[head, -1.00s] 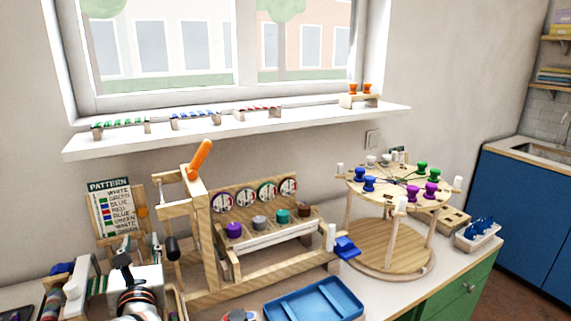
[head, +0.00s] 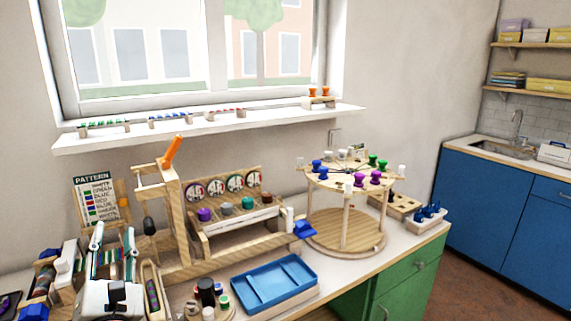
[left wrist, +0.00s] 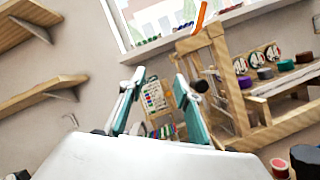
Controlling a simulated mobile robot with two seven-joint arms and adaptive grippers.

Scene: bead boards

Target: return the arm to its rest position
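My left gripper (head: 113,238) is at the lower left of the head view, fingers pointing away from me towards the back of the bench. Its two fingers are spread apart, with nothing held between them. In the left wrist view the open fingers (left wrist: 156,80) frame the pattern card (left wrist: 154,97), which stands well behind them. The pattern card (head: 96,198) also shows behind the gripper in the head view. My right gripper is in neither view.
A wooden frame with an orange handle (head: 172,152) stands right of the gripper. Further right are a blue tray (head: 275,283), a round two-tier wooden stand (head: 345,232) and a blue-peg holder (head: 428,218). A rack of spools (head: 42,280) is left of the gripper. A window shelf (head: 215,128) runs above.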

